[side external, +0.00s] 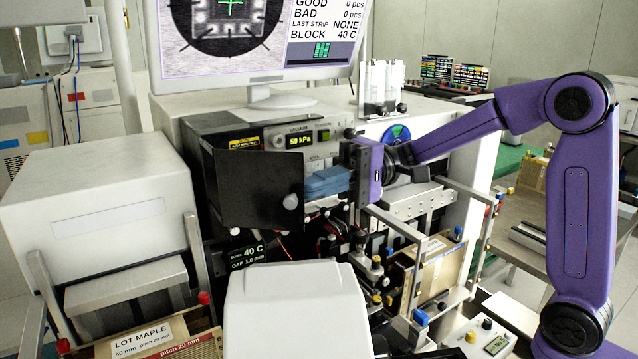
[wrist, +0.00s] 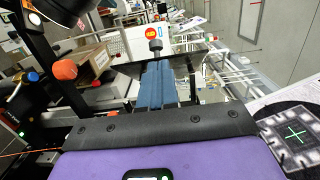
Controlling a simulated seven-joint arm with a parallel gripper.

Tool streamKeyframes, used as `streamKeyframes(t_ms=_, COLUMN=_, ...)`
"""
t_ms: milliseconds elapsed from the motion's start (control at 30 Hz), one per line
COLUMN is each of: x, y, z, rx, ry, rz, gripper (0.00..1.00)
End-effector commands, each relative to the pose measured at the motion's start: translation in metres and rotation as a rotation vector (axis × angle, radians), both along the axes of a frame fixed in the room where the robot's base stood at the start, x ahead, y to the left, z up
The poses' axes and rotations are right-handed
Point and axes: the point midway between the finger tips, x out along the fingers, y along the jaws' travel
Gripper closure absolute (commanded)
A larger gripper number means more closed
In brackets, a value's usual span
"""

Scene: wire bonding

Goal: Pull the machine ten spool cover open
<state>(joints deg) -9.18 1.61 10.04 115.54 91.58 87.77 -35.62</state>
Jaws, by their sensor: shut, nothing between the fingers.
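The spool cover (side external: 250,180) is a black square panel on the front of the bonding machine, with a pale round knob (side external: 290,201) near its lower right corner. Its edges run at an angle to the machine face, so it appears to stand partly out from it. My gripper (side external: 307,187) reaches in from the right, its blue fingers shut and empty, tips close to the cover's right edge and the knob. In the wrist view the closed fingers (wrist: 157,66) point at a grey knob on a dark stem (wrist: 155,44). Whether they touch it I cannot tell.
A display panel (side external: 300,139) reading 59 kPa is just above the fingers. A monitor (side external: 262,30) stands on top. Rods, cables and coloured knobs crowd the area below. A white rounded housing (side external: 293,310) stands in front, and a brown magazine (side external: 440,265) at lower right.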

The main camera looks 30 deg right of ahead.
Motion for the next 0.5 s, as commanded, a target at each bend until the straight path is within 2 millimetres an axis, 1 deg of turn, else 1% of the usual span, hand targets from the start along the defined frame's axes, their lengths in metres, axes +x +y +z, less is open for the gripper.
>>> streamKeyframes(t_ms=167, x=-0.007, y=0.003, z=0.0, rx=0.0, ry=-0.001, rz=-0.043, gripper=1.0)
streamKeyframes(t_ms=333, x=-0.019, y=0.011, z=0.0, rx=0.0, ry=-0.001, rz=-0.132, gripper=1.0)
streamKeyframes(t_ms=500, x=-0.033, y=0.023, z=0.0, rx=0.0, ry=-0.001, rz=-0.126, gripper=1.0)
